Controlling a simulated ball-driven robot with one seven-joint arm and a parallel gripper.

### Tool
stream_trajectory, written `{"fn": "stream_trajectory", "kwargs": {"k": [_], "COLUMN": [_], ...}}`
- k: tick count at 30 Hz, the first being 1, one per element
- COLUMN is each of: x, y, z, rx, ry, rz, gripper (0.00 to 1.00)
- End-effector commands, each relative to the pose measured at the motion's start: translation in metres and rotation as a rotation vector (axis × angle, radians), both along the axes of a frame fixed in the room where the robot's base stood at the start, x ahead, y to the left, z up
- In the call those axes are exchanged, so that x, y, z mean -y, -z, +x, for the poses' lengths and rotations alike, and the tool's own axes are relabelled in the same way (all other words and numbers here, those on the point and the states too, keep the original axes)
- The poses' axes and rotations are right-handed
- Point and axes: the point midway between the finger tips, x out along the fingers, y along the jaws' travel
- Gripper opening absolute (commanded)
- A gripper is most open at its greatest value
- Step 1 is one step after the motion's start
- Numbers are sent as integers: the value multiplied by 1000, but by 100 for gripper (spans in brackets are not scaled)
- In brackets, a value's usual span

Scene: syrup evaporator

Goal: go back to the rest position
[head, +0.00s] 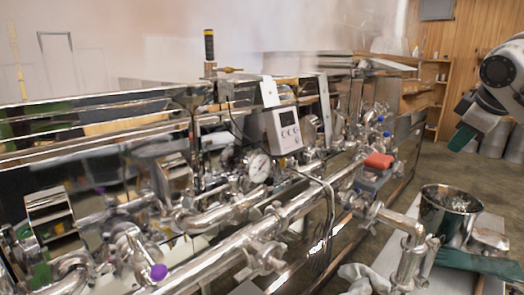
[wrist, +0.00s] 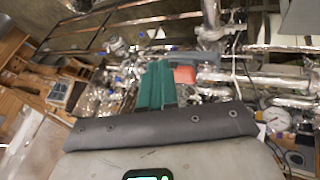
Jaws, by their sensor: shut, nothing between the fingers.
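My arm comes in at the upper right of the head view. My gripper (head: 462,137), with green fingers, is at its end, off to the right of the steel pipework (head: 300,205) and apart from it. In the wrist view the green fingers of my gripper (wrist: 155,86) lie side by side, shut, with nothing held. The red block-like part (wrist: 184,75) on the pipework shows just beyond them in that view. The same red part (head: 379,160) is right of centre in the head view.
The shiny evaporator (head: 90,140) fills the left and middle. A white control box (head: 283,130) and a dial gauge (head: 258,167) stand among the pipes. A metal bucket (head: 448,212) and a green glove (head: 480,263) are at the lower right. Wooden shelves (head: 437,85) stand behind.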

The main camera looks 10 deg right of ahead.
Motion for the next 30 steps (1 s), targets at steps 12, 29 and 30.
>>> {"fn": "stream_trajectory", "kwargs": {"k": [12,29,30], "x": [-35,-154,-163], "y": [45,212,228], "z": [12,-2,-8], "rx": [20,14,6], "ry": [-27,5,18], "rz": [88,394,418], "gripper": [0,0,0]}}
